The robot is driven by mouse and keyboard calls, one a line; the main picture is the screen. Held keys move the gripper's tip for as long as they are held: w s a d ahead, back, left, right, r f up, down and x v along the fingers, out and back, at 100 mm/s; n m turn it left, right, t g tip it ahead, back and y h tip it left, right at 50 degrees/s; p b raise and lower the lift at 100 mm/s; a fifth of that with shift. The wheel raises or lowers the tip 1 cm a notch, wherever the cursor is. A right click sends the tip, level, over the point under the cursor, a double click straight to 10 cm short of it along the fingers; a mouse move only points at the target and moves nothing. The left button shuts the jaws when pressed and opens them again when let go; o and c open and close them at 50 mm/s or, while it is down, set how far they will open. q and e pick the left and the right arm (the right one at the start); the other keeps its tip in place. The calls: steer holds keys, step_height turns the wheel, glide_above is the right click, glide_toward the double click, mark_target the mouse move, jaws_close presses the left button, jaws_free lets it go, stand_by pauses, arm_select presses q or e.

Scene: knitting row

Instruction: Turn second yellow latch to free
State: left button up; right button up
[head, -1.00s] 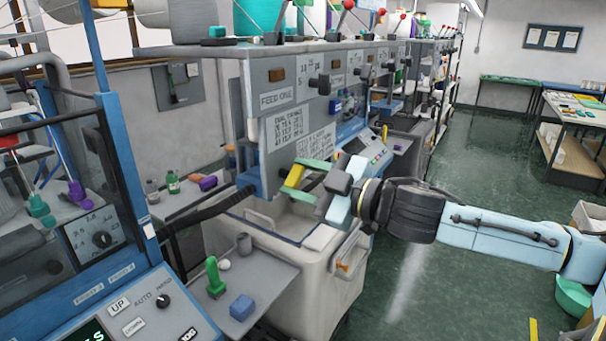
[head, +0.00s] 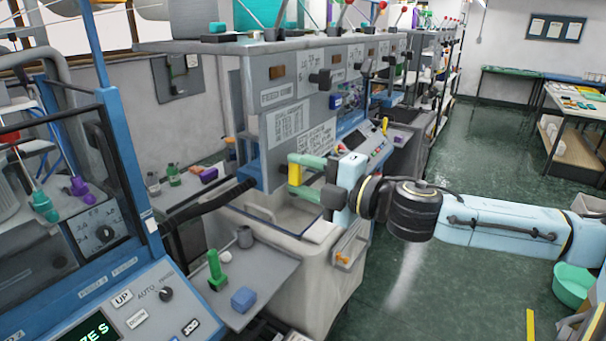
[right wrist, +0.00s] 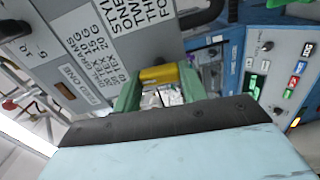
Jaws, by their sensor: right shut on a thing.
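The yellow latch (head: 294,175) is a short bar at the lower front edge of the grey feed panel (head: 285,85). It stands upright in the head view. My right gripper (head: 297,174) reaches in from the right, with its green fingers above and below the latch, shut on it. In the right wrist view the yellow latch (right wrist: 159,75) lies crosswise between the two green fingertips (right wrist: 159,82). Its pivot is hidden. I see only this one yellow latch clearly. My left gripper is not in view.
A grey bin (head: 300,270) stands under the panel. A side shelf (head: 262,270) holds a green-handled tool (head: 216,272) and a blue block (head: 243,299). The blue-framed machine (head: 130,190) is close on the left. Green floor (head: 440,290) is open on the right.

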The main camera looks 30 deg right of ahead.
steer(key=shift+n, duration=0.5)
steer(key=o, duration=1)
steer(key=shift+s+f, duration=0.1)
steer(key=shift+v, duration=1.3)
steer(key=shift+p+v, duration=0.5)
steer(key=shift+v, duration=0.25)
steer(key=p, duration=0.2)
glide_toward(300, 175)
steer(key=shift+v, duration=2.05)
